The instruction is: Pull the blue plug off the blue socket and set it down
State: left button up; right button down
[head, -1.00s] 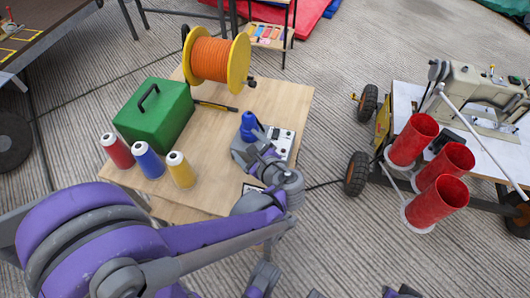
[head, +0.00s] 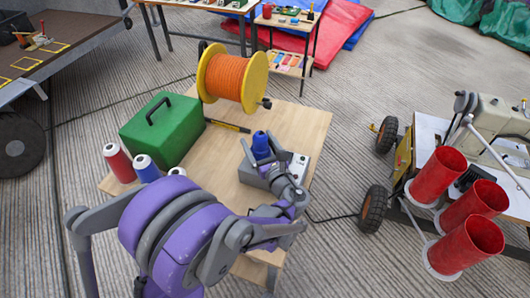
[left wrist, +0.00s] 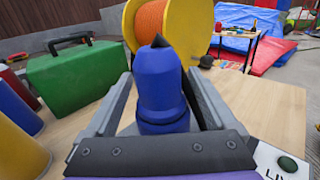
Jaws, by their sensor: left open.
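The blue plug (head: 261,143) stands upright on a small grey box (head: 299,167) with a light top panel, near the right edge of the wooden table. In the left wrist view the plug (left wrist: 163,88) stands between the two fingers. My left gripper (head: 259,158) is open around the plug, one finger on each side; whether either touches it I cannot tell. My right gripper is not in view.
Bare wood lies between case and plug. A cart with red cups (head: 438,175) stands right.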

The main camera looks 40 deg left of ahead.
pick_arm(q)
jog(key=shift+x, duration=0.8)
grip_shut()
